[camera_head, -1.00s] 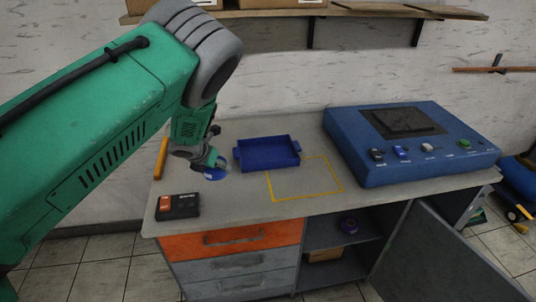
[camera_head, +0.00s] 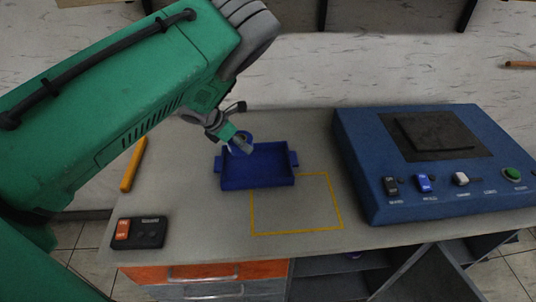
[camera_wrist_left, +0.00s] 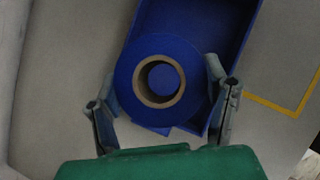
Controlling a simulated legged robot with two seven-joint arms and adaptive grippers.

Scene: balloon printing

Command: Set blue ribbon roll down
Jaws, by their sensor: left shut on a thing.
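The blue ribbon roll (camera_wrist_left: 126,76) has a tan core and fills the middle of the left wrist view. My left gripper (camera_wrist_left: 163,90) is shut on it, with a finger on either side. In the head view the left gripper (camera_head: 240,146) is at the back left part of the blue tray (camera_head: 258,180), and only a little of the roll (camera_head: 246,136) shows. The tray lies beyond the roll in the wrist view. I cannot tell whether the roll touches the tray. My right gripper is not in view.
A blue machine (camera_head: 365,180) with switches stands at the right. A black switch box (camera_head: 150,232) with an orange button is at the front left. A yellow bar (camera_head: 133,165) lies at the left edge.

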